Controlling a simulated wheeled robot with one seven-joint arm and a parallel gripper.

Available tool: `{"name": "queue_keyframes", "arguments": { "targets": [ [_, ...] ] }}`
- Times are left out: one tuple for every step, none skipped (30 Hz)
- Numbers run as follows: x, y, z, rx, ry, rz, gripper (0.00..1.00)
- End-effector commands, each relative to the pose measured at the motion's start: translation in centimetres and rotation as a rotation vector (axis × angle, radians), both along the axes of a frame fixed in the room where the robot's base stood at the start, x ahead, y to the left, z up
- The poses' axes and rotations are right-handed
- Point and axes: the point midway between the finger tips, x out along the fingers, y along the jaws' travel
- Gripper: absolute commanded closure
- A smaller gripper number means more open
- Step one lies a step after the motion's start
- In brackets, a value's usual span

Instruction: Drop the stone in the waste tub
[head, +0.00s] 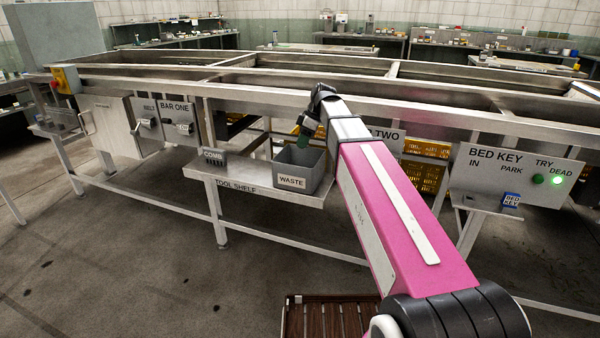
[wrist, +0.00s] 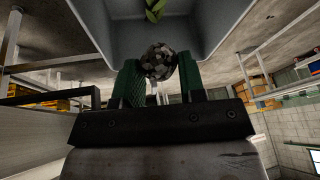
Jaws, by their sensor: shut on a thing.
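The grey waste tub (head: 318,178), labelled WASTE, stands on the tool shelf below the machine frame. My gripper (head: 304,140) points down at the tub's open top in the head view. In the wrist view my gripper (wrist: 158,75) has its green fingers shut on the stone (wrist: 158,60), a rounded, dark grey, speckled lump. The tub's grey inside (wrist: 110,25) shows beyond the fingertips, with a green leaf-like piece (wrist: 155,10) in it. The stone cannot be made out in the head view. How deep the fingertips are relative to the tub's rim is hard to tell.
The tool shelf (head: 245,192) also bears a small dark COMB holder (head: 213,157) left of the tub. A BED KEY panel (head: 515,175) with a lit green lamp is at right. Open floor lies in front.

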Motion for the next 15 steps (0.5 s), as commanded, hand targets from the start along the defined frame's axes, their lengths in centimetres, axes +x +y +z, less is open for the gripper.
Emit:
{"name": "queue_keyframes", "arguments": {
  "targets": [
    [-0.1,0.0,-0.6,0.0,0.001,-0.001,0.87],
    [-0.1,0.0,-0.9,0.0,0.001,-0.001,0.87],
    [-0.1,0.0,-1.4,0.0,0.001,-0.001,0.87],
    [-0.1,0.0,-1.7,0.0,0.001,-0.001,0.87],
    [-0.1,0.0,-1.9,0.0,0.001,-0.001,0.87],
    [0.0,0.0,-2.2,0.0,0.001,-0.001,0.87],
    [0.0,0.0,-2.4,0.0,0.0,-0.001,0.87],
    [0.0,0.0,-2.5,0.0,0.0,-0.001,0.87],
    [0.0,0.0,-2.7,0.0,0.0,-0.001,0.87],
    [0.0,0.0,-2.7,0.0,0.0,-0.001,0.87],
    [0.0,0.0,-2.8,0.0,0.0,-0.001,0.87],
    [0.0,0.0,-2.8,0.0,-0.001,-0.001,0.87],
    [0.0,0.0,-2.8,0.0,-0.001,-0.001,0.87],
    [0.0,0.0,-2.8,0.0,-0.001,-0.001,0.87],
    [0.0,0.0,-2.8,0.0,-0.001,0.0,0.87]
  ]
}}
